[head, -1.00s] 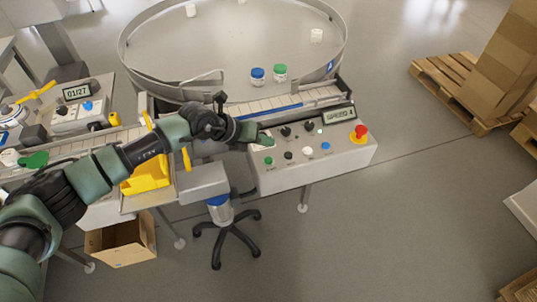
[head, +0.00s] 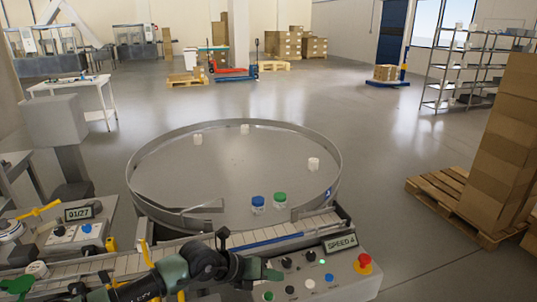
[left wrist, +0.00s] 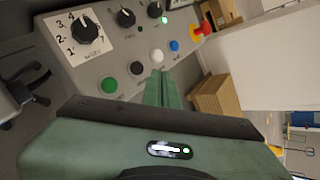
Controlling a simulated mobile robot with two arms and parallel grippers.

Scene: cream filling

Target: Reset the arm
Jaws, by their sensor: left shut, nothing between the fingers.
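My left gripper (head: 274,274) is shut and empty. In the head view it reaches in from the left, low over the front control panel (head: 345,284). In the left wrist view its closed green fingers (left wrist: 164,85) point at the panel, near a white button (left wrist: 157,55) and a blue button (left wrist: 174,45). I cannot tell whether the fingertips touch the panel. The panel also has a green button (left wrist: 109,84), black knobs and a red stop button (head: 363,263). Its display (head: 340,243) reads SPEED 4. My right gripper is not in view.
Stacked boxes (head: 500,150) stand on a pallet at the right. Open floor lies beyond.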

